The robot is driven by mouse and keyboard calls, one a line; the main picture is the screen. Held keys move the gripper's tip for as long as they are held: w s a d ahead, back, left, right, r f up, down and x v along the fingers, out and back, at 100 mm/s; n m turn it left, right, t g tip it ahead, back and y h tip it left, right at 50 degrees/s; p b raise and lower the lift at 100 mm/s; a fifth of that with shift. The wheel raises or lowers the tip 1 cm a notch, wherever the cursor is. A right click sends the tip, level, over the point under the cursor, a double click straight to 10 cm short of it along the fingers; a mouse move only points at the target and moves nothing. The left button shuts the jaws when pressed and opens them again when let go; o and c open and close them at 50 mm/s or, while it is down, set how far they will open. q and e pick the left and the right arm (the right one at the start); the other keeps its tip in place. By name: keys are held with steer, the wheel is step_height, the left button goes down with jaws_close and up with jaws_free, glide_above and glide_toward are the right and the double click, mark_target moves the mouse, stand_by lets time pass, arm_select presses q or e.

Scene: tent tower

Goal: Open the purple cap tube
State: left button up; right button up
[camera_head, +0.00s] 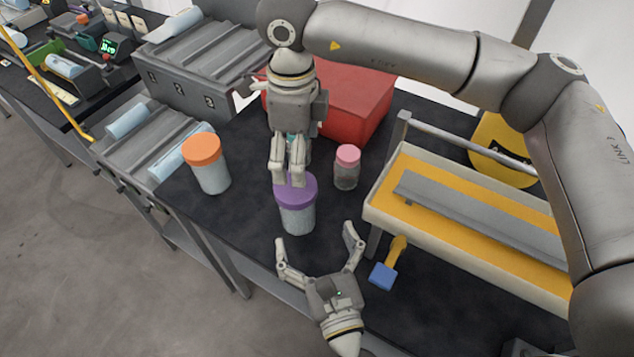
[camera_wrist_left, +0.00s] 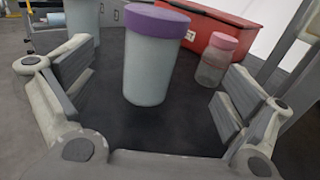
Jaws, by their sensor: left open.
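The tube with the purple cap (camera_head: 297,192) stands upright on the dark table, with a pale blue-grey body (camera_head: 298,218).
An orange-capped tube (camera_head: 208,168) stands to the left, and a pink-capped jar (camera_head: 347,168) to the right. A red box (camera_head: 350,98) is behind. A yellow-and-white rack (camera_head: 460,225) and a blue-and-yellow tool (camera_head: 386,268) are at the right. A grey roller unit (camera_head: 135,140) is at the left.

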mark_target(302, 211)
arm_select(q)
steer(key=shift+a+r, duration=0.15)
steer(key=shift+a, duration=0.1)
arm_select(e)
steer(key=shift+s+a+r, duration=0.2)
arm_select(q)
steer(key=shift+w+a+r, duration=0.2)
steer(key=shift+w+a, duration=0.4)
steer(key=shift+w, duration=0.1)
arm_select(e)
steer(key=shift+s+a+r, duration=0.2)
steer(key=shift+s+a, duration=0.2)
steer(key=shift+s, duration=0.15)
arm_select(q)
steer(key=x, duration=0.7)
steer(key=shift+w+d+f, duration=0.15)
steer(key=shift+w+d, duration=0.05)
steer(key=shift+d, duration=0.1)
arm_select(e)
steer(key=shift+w+d+f, duration=0.15)
steer(key=shift+w+d, duration=0.1)
steer(key=shift+w, duration=0.1)
arm_select(q)
steer(key=shift+w+a, duration=0.2)
steer(key=shift+w, duration=0.2)
arm_select(e)
steer(key=shift+s+a, duration=0.1)
steer(key=shift+s, duration=0.05)
arm_select(q)
steer(key=shift+w, duration=0.15)
